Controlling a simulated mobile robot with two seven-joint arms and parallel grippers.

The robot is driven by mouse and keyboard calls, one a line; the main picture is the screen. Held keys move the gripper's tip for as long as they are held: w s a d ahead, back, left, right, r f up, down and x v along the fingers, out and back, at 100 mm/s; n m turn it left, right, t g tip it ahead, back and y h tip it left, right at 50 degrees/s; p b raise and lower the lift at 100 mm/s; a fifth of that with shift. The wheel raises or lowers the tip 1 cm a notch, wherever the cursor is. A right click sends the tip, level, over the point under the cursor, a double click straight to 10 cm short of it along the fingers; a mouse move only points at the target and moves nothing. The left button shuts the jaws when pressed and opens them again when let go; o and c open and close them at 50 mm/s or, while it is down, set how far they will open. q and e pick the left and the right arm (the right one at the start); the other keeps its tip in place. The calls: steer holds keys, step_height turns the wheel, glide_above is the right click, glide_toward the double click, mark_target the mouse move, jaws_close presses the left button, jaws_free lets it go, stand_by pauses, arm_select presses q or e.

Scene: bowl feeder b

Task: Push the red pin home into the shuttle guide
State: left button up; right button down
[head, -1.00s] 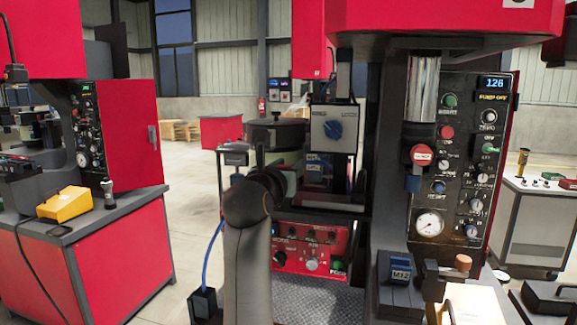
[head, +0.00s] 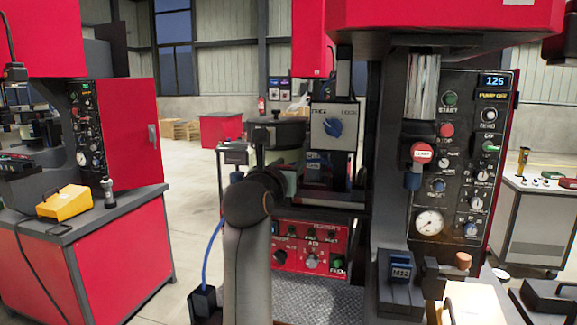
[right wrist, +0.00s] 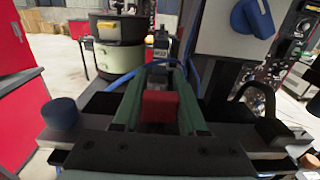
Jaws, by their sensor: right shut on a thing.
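My right gripper (head: 288,180) is in the middle of the head view, largely hidden by my own dark wrist. In the right wrist view its two green fingers (right wrist: 160,92) are closed on the sides of a red block, which I take as the red pin (right wrist: 160,107). Beyond the fingertips stands a grey part with a small label (right wrist: 161,52); I cannot tell whether it is the shuttle guide. The pin's front end and any contact with the guide are hidden. My left gripper is not in view.
A grey unit with a blue knob (head: 333,127) stands just right of my right gripper, above a red control panel (head: 310,247). A dark lidded bowl (right wrist: 117,42) is behind. A press with a gauge (head: 429,222) stands at right. Open floor (head: 185,260) lies left.

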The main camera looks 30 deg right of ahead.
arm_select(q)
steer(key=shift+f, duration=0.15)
arm_select(e)
steer(key=shift+f, duration=0.25)
stand_by(0.6)
steer(key=shift+c, duration=1.9)
jaws_free()
